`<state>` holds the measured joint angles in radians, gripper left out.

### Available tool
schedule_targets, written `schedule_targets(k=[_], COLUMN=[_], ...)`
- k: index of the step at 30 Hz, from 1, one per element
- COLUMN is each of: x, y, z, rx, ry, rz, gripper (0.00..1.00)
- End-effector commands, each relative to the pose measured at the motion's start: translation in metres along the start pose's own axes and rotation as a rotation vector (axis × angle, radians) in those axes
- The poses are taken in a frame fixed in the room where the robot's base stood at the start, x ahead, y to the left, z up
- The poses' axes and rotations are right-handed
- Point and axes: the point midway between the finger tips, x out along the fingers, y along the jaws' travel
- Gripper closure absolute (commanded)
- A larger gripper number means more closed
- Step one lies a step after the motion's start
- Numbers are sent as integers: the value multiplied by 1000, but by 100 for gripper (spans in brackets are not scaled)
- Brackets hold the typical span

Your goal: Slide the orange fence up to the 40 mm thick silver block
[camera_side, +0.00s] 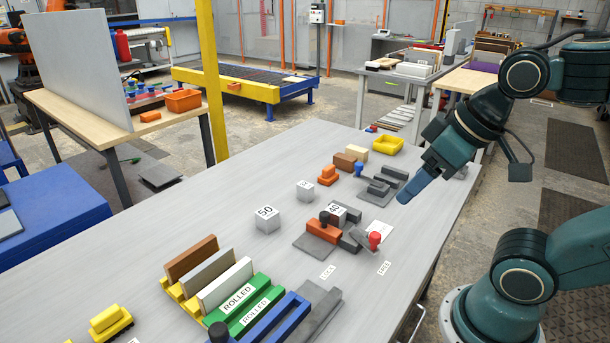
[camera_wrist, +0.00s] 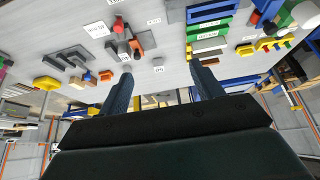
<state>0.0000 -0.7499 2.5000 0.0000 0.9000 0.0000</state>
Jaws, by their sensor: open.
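The orange fence (camera_side: 322,232) stands on a grey base plate near the middle of the table in the side view, with a dark knob (camera_side: 324,217) on it. The silver block marked 40 (camera_side: 338,209) sits close behind it, partly hidden; I cannot tell whether they touch. A red-knobbed lever (camera_side: 374,240) is at the fixture's right end. My gripper (camera_side: 403,199) is in the air to the right, above the table, apart from the fixture. In the wrist view my gripper (camera_wrist: 161,69) is open and empty; the fence's surroundings show beyond the left finger.
Silver blocks, one marked 50 (camera_side: 267,219) and a smaller one (camera_side: 305,190), stand left of the fixture. LOCK (camera_side: 328,272) and FREE (camera_side: 384,268) labels lie in front. Green, blue and grey parts (camera_side: 250,305) fill the front. A yellow tray (camera_side: 387,145) is at the back.

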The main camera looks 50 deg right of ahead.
Motion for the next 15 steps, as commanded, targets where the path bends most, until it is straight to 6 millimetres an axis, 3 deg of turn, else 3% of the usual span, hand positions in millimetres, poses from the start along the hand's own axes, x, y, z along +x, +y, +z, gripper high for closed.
schedule_targets(k=[3, 8, 15], x=[0, 1, 9], y=[0, 2, 8], z=[-1, -8, -35], rx=[1, 8, 34], ry=[-2, -16, -72], rz=[1, 4, 17], gripper=[52, 52, 52])
